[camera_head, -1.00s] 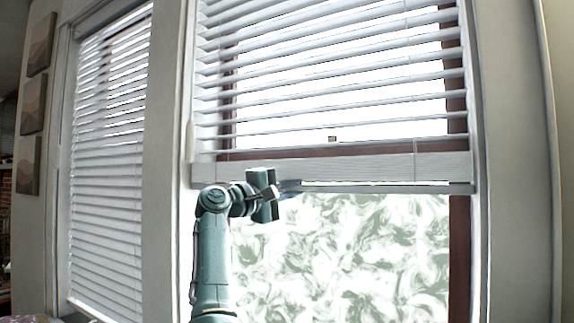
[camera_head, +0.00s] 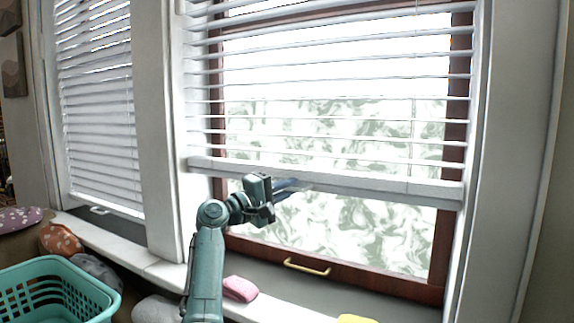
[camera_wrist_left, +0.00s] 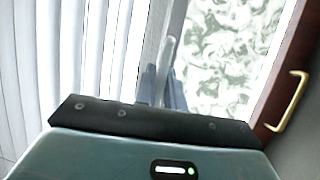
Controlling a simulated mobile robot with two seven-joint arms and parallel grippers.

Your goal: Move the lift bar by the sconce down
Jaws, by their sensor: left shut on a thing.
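The lift bar (camera_head: 400,184) is the white bottom rail of the raised blind in the head view. It spans the window and sits below the middle of the opening. My left gripper (camera_head: 296,187) is at the bar's lower edge, left of its middle. In the left wrist view the gripper's fingers (camera_wrist_left: 163,90) are shut on a thin pale lip of the lift bar (camera_wrist_left: 168,52). No sconce shows, and my right gripper is out of view.
Below the bar are patterned glass and a brown sash with a brass handle (camera_head: 306,267). A pink object (camera_head: 240,288) and a yellow one (camera_head: 356,319) lie on the sill. A teal basket (camera_head: 50,290) stands at lower left. Another blind (camera_head: 98,130) hangs left.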

